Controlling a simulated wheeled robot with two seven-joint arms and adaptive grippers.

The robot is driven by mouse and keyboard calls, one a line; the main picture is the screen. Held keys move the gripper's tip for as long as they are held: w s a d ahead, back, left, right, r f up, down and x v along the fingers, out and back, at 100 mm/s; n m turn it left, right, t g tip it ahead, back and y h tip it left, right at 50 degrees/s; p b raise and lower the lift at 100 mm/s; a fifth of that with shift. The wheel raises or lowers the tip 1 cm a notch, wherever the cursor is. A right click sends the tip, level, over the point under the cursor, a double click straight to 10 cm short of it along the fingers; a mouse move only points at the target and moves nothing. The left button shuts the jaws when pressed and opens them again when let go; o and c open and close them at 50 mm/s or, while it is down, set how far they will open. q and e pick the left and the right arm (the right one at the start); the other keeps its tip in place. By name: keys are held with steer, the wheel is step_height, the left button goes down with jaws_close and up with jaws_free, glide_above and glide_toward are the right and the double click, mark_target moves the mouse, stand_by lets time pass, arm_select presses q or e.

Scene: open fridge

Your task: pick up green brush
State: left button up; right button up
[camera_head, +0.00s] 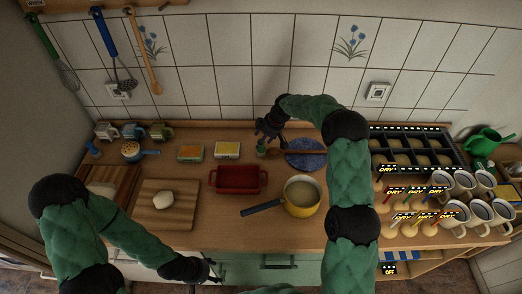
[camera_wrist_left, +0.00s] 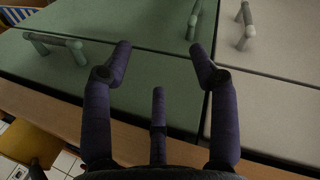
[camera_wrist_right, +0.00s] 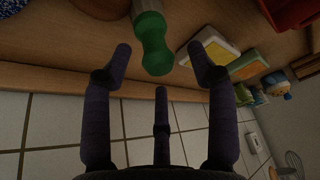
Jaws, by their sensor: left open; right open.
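The green brush (camera_head: 261,148) is near the back of the wooden counter, just below my right gripper (camera_head: 268,132). In the right wrist view its rounded green end (camera_wrist_right: 153,48) shows between the two fingertips, with a paler part above it. My right gripper is open, its fingers on either side of the green end with gaps visible; I cannot tell how deep the brush sits between them. My left gripper (camera_head: 215,270) is open and empty in front of the counter's front edge, facing green cabinet fronts (camera_wrist_left: 150,85) in the left wrist view.
A blue plate (camera_head: 306,160) with a wooden spoon lies right of the brush. A yellow pot (camera_head: 302,211) stands in front. The tiled wall (camera_head: 220,90) is close behind.

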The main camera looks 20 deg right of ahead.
steer(key=shift+x, duration=0.95)
jaws_close()
steer(key=shift+r, duration=0.1)
